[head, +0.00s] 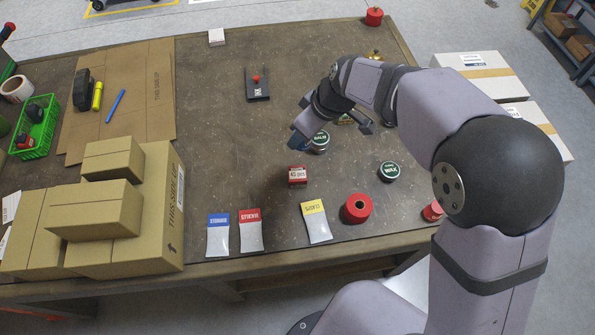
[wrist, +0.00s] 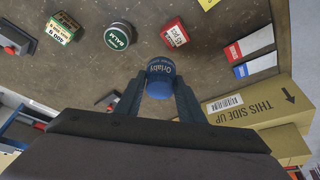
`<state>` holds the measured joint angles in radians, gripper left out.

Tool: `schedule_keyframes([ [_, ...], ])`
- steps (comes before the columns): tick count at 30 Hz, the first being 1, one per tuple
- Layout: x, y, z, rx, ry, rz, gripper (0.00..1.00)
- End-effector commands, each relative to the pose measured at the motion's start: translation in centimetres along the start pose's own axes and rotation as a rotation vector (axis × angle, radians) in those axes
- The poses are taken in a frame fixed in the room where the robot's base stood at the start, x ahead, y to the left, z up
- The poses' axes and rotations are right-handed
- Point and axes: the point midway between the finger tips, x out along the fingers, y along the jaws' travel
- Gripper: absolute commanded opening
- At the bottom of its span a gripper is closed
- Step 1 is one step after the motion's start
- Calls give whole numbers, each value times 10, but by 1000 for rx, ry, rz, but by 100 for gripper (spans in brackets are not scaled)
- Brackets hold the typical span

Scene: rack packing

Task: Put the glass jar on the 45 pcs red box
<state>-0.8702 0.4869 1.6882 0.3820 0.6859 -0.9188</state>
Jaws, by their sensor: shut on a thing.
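My gripper (wrist: 160,88) is shut on a jar with a blue label or lid (wrist: 161,72), lettered "Orlaby". I take it to be the glass jar; its contents are not visible. In the head view my gripper (head: 301,137) is above the table, up and slightly right of the red box, and largely hides the jar. The 45 pcs red box (head: 297,176) stands on the table with its white label showing. It also shows in the wrist view (wrist: 175,33), right of and beyond the jar, apart from it. Nothing is seen on its top.
The green BALM tin (head: 320,138) is close to my gripper, with a small labelled box (wrist: 62,33) beside it. The WAX tin (head: 388,172) and a red roll (head: 357,209) stand right of the red box. Several pouches (head: 251,231) lie in front; cartons (head: 140,215) are at left.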

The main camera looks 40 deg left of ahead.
Motion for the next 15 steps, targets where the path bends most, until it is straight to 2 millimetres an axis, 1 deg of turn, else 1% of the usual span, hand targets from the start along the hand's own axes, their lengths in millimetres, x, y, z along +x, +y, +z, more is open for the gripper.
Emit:
schedule_keyframes([
  [3, 0, -10, 0, -155, 0, -65, 10],
  [7, -2, -19, 0, -323, 1, -135, 10],
  [12, -4, -24, 3, -497, -1, -206, 10],
  [15, -4, -25, 3, -565, -1, -233, 10],
])
